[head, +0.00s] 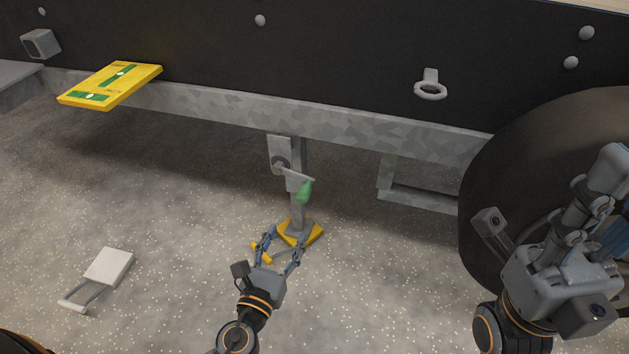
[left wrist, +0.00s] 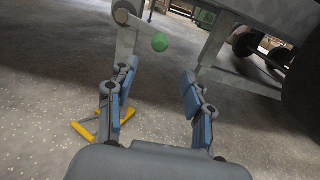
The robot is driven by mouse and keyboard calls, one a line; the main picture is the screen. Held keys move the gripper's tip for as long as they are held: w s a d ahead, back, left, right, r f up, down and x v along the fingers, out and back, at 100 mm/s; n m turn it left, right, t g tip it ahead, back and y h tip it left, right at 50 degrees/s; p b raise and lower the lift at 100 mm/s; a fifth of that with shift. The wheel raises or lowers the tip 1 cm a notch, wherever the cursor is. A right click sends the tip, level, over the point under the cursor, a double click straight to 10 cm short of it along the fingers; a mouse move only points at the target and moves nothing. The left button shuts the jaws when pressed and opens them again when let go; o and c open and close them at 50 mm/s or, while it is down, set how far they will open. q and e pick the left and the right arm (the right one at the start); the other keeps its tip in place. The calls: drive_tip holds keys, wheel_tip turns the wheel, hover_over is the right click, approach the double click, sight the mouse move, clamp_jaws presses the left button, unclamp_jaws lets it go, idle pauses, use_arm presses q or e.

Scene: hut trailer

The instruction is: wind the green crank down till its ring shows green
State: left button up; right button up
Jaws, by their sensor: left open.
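The green crank handle (head: 305,190) hangs at the end of a short grey crank arm (head: 298,175), pointing down to the right of its hub (head: 280,162) on a grey jack leg. The handle's round green end (left wrist: 160,42) also shows in the left wrist view. I cannot make out a ring colour at the hub. My left gripper (head: 284,236) is open and empty, below and in front of the handle, apart from it. In the left wrist view the handle lies ahead, above the gap between the fingers. My right gripper's fingers cannot be told apart at the right.
The jack's yellow foot (head: 314,234) stands on the speckled ground. A grey frame rail (head: 220,109) runs above. A yellow and green board (head: 140,78) sticks out at left. A white step-like piece (head: 110,266) lies front left. A big black wheel (head: 500,150) fills the right.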

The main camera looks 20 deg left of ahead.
sight(304, 195)
use_arm(q)
drive_tip(key=w+p, duration=0.1)
drive_tip(key=w, duration=1.2)
drive_tip(key=shift+w+d, duration=0.15)
drive_tip(key=shift+w, duration=0.05)
clamp_jaws()
